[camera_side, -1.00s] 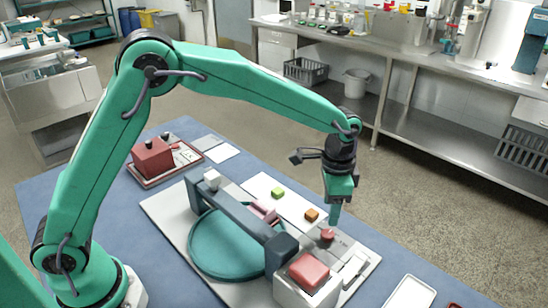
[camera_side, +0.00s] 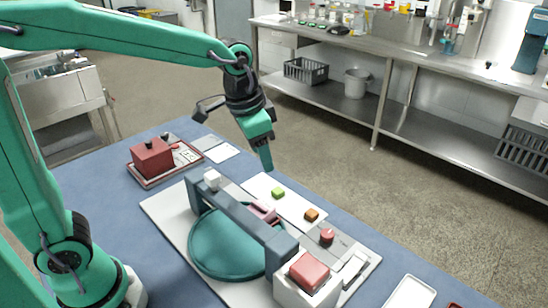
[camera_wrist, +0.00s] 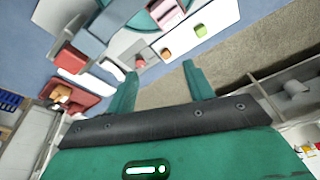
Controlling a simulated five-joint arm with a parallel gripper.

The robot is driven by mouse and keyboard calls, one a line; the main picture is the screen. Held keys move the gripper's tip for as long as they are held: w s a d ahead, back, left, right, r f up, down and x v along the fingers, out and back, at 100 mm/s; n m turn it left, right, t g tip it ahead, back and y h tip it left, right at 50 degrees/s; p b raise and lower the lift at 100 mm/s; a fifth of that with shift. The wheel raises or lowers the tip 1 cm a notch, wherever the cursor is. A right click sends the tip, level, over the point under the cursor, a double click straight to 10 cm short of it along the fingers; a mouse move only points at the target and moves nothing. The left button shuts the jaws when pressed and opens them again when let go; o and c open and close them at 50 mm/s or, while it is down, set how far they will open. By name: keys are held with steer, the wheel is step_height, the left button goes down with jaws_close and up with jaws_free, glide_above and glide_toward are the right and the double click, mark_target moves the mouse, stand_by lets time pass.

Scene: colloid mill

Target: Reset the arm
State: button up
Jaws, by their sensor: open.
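My gripper (camera_side: 266,168) is raised in the air in the side view, above the far edge of the white board near the green block (camera_side: 278,193). In the wrist view its two green fingers (camera_wrist: 160,82) are apart with nothing between them. The mill apparatus stands on the blue table: a round teal disc (camera_side: 222,250), a dark blue bar (camera_side: 235,215) over it, and a red block (camera_side: 308,271) on a white housing at the near end. An orange block (camera_side: 311,215) lies on the white plate beside the green one.
A red box (camera_side: 152,157) sits on a tray at the back left of the blue table (camera_side: 110,200). A red knob (camera_side: 327,236) stands on a grey strip at the right. A white tray (camera_side: 411,292) lies at the front right. Steel benches stand behind, beyond open floor.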

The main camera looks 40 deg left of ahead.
steer(key=s+a+r+n+t, duration=0.1)
steer(key=s+a+n, duration=0.3)
steer(key=s+a, duration=0.4)
steer(key=shift+s+n+t+y, duration=0.35)
steer(key=shift+s+t, duration=0.55)
steer(key=shift+s, duration=2.65)
steer(key=shift+a, duration=0.1)
